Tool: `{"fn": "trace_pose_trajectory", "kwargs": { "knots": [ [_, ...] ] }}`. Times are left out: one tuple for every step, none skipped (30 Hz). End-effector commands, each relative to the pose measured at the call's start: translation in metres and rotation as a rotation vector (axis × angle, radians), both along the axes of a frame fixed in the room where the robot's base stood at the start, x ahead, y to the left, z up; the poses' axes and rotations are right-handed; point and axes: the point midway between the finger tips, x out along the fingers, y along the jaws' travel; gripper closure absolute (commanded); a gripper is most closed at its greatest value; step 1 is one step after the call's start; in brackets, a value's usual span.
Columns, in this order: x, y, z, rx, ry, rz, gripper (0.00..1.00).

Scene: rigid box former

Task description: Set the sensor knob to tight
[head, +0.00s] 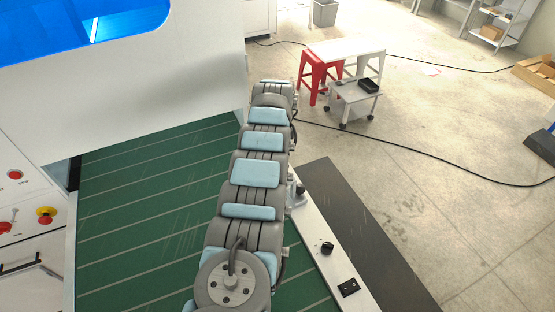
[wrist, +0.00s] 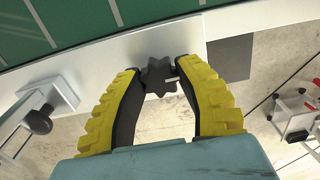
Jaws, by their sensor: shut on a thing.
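In the wrist view a dark star-shaped knob (wrist: 158,76) sits at the edge of the pale rail (wrist: 110,58) beside the green conveyor. My gripper (wrist: 159,78), with yellow ribbed outer fingers and black inner faces, is shut on this knob, one fingertip on each side. Any setting marks on the knob cannot be made out. In the head view my arm reaches away along the conveyor and hides the gripper and the gripped knob.
A bracket with a round black knob (wrist: 37,121) stands left of my gripper. The head view shows another black knob (head: 327,248) and a black socket (head: 348,288) on the rail. The green conveyor (head: 150,220) is bare. A small cart (head: 355,98) stands on the floor beyond.

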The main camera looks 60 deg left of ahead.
Motion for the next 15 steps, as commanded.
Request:
{"fn": "trace_pose_trajectory", "kwargs": {
  "knots": [
    [0.0, -0.0001, -0.0006, 0.0, 0.0, -0.01, 1.0],
    [0.0001, -0.0001, -0.0006, 0.0, 0.0, -0.016, 1.0],
    [0.0, -0.0001, -0.0006, 0.0, 0.0, -0.021, 1.0],
    [0.0001, -0.0001, -0.0006, 0.0, 0.0, -0.024, 1.0],
    [0.0001, -0.0001, -0.0006, 0.0, 0.0, -0.026, 1.0],
    [0.0001, -0.0001, -0.0006, 0.0, 0.0, -0.029, 1.0],
    [0.0001, -0.0002, -0.0006, 0.0, 0.0, -0.03, 1.0],
    [0.0, -0.0002, -0.0007, 0.0, 0.0, -0.031, 1.0],
    [0.0001, -0.0002, -0.0007, 0.0, 0.0, -0.032, 1.0],
    [0.0001, -0.0003, -0.0008, -0.001, 0.0, -0.032, 1.0],
    [0.0001, -0.0003, -0.0008, -0.001, 0.0, -0.032, 1.0],
    [0.0, -0.0003, -0.0008, -0.001, 0.0, -0.032, 1.0],
    [0.0, -0.0003, -0.0008, -0.001, 0.0, -0.032, 1.0],
    [0.0, -0.0003, -0.0008, -0.001, 0.0, -0.032, 1.0],
    [0.0001, -0.0003, -0.0008, -0.001, 0.0, -0.032, 1.0]
  ]
}}
